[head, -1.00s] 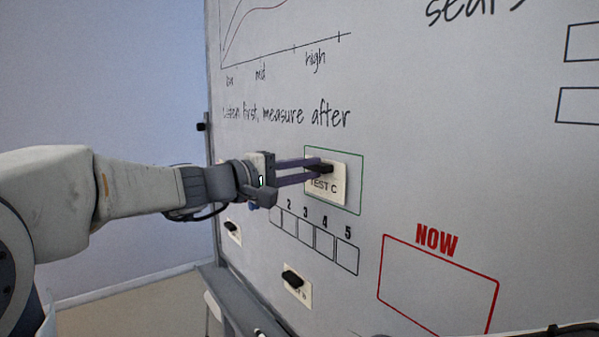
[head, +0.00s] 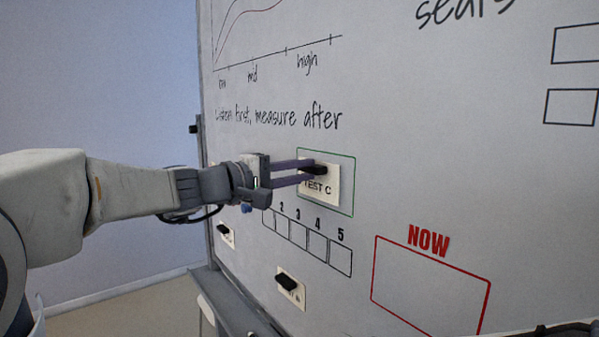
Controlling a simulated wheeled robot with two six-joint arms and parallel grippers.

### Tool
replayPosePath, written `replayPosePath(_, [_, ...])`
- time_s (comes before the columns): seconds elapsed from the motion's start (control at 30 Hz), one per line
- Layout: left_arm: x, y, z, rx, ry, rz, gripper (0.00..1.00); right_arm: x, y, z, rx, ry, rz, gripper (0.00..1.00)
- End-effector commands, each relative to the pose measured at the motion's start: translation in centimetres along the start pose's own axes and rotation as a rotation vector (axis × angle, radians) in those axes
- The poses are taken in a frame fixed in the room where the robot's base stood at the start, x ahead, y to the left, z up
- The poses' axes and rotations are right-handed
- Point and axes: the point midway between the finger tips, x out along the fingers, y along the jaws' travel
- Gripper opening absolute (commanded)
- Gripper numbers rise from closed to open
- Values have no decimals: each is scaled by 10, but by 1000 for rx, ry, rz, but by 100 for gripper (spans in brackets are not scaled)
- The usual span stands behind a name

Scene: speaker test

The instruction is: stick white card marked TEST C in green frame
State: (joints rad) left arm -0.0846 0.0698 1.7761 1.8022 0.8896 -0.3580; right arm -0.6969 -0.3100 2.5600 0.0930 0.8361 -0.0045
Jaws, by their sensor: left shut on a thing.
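The white card marked TEST C (head: 330,189) is at the whiteboard, inside the outline of the green frame (head: 354,185), towards its left side. A black block (head: 313,169) sits on the card's face. My left gripper (head: 310,172) is shut on this black block of the card, its purple fingers reaching in from the left. The fingers hide part of the card's top and the frame's left edge. I cannot tell whether the card touches the board. My right gripper is not in view.
Another white card with a black block (head: 291,288) is lower on the whiteboard (head: 420,150), and one more (head: 226,234) is at its left edge. A numbered row of boxes (head: 316,245) lies below the green frame. A red NOW frame (head: 430,287) is at lower right.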

Motion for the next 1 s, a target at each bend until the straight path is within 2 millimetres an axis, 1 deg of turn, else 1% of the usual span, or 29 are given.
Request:
replayPosePath(0.57, [7,0,0,0,-1,0,0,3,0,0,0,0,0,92])
replayPosePath(0.77, [7,0,0,0,-1,0,0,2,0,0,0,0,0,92])
replayPosePath(0.8, [7,0,0,0,0,0,23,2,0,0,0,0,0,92])
replayPosePath(0.87, [7,0,0,0,0,0,46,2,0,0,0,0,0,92])
replayPosePath(0.9, [7,0,0,0,0,0,54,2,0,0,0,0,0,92])
replayPosePath(1.0, [7,0,0,0,0,0,54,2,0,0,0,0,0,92])
